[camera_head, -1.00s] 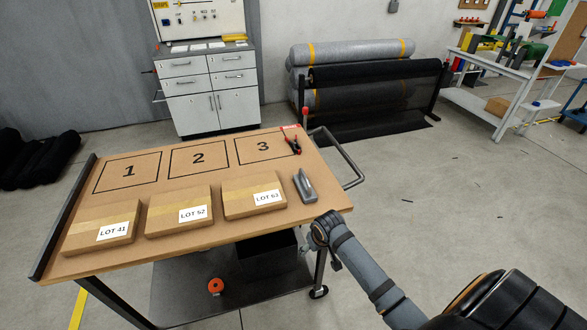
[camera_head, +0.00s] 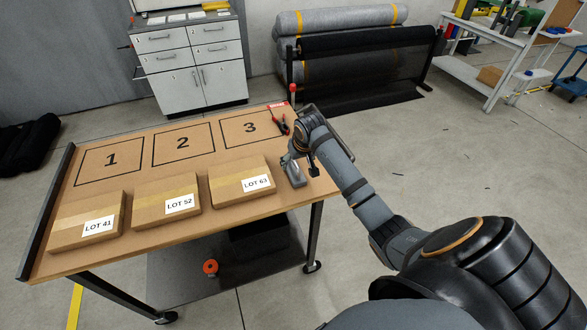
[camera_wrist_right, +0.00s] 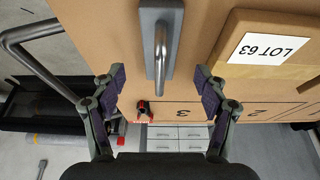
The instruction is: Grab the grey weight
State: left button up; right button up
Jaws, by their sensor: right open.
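The grey weight (camera_head: 294,178), a flat block with a bar handle on top, rests on the brown table near its right edge, right of the LOT 63 box. In the right wrist view the weight (camera_wrist_right: 147,28) is at the top middle, with its handle running up and down. My right gripper (camera_wrist_right: 159,80) is open and empty, its fingers either side of the handle's line and the weight mostly beyond their tips. In the head view my right gripper (camera_head: 291,157) is over the far end of the weight and hides part of it. My left gripper is not in view.
The LOT 63 box (camera_head: 228,187) stands close left of the weight, with LOT 52 (camera_head: 155,203) and LOT 41 (camera_head: 72,227) further left. Red-handled pliers (camera_head: 279,124) lie behind the weight. Marked squares 1, 2 and 3 are bare.

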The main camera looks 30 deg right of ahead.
aim_at(294, 170)
jog(key=shift+p+x, duration=0.65)
jog(key=shift+x, duration=2.6)
jog(key=shift+w+r, duration=0.1)
jog(key=shift+w, duration=0.05)
grip_shut()
jog(key=shift+w+r, duration=0.1)
